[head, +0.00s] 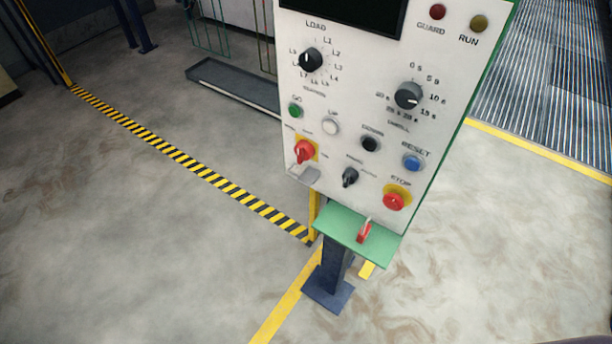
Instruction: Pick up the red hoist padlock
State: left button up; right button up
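The red padlock (364,234) lies on the green shelf (340,226) at the foot of the white control panel (325,112). Its pale shackle points up and to the right. Above the shelf, the panel carries a red rotary switch (304,151) on a yellow plate, with a small grey bracket (303,174) just below it. Neither of my grippers shows in the head view, so I see nothing held.
The panel stands on a dark blue post (334,272) with a floor plate. A yellow-black striped line (175,152) and yellow lines mark the floor. A grey trough (232,86) lies behind. A ribbed metal surface (548,80) is at the right. The floor left is clear.

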aim_at(364, 233)
jog(key=z, duration=0.7)
